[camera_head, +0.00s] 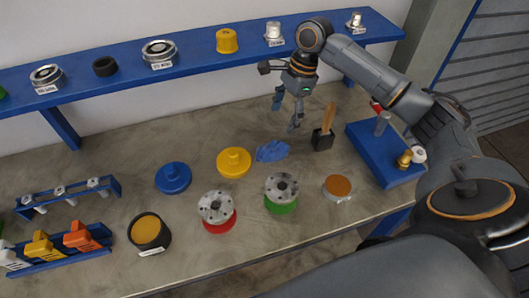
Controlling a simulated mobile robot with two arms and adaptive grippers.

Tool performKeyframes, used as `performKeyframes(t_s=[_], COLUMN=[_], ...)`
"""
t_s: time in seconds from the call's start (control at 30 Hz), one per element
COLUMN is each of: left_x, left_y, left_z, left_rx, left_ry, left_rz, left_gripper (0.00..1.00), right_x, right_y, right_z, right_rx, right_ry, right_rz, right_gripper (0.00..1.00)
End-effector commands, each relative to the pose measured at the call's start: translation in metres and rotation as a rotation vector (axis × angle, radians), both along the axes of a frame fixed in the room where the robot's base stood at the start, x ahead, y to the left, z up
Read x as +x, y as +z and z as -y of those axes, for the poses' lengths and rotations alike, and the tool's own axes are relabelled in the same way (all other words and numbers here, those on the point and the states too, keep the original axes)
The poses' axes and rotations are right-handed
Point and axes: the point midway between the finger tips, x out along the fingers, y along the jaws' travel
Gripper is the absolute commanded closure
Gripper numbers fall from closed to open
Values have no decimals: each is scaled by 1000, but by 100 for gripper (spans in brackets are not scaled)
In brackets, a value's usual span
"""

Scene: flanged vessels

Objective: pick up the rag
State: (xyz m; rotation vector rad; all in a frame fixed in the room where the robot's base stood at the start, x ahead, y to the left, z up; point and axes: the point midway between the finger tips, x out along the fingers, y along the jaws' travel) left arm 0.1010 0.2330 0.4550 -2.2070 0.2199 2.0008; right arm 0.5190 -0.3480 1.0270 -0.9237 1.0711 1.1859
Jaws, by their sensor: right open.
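A crumpled blue rag (271,151) lies flat on the grey bench, right of the yellow flanged cap. My right gripper (287,115) hangs above and behind the rag, pointing down. Its fingers are apart and nothing is between them. It does not touch the rag. My left gripper does not show in the head view.
A black holder (322,139) with a wooden-handled tool stands right of the rag. A yellow cap (234,162) and a green-based flange (281,192) are close by. A blue tray (371,158) is at the right. The blue shelf (198,59) runs along the wall behind.

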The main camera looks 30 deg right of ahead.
Motion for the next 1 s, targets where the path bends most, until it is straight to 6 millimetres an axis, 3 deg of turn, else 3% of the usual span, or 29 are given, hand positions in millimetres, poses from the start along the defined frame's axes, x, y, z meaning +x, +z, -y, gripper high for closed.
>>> performKeyframes(t_s=[0.03,0.17,0.47,0.77,1.0], left_x=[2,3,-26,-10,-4], left_y=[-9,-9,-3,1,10], left_z=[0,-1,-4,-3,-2], left_rx=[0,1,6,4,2], left_ry=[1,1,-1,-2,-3], left_rz=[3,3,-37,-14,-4], left_gripper=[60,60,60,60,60], right_x=[2,3,6,9,15], right_y=[-2,-4,-57,-83,-117], right_z=[6,8,-7,-13,-16], right_rx=[5,17,18,16,17], right_ry=[-37,-80,-80,-81,-79], right_rz=[-4,-18,-18,-16,-16], right_gripper=[23,23,23,23,23])
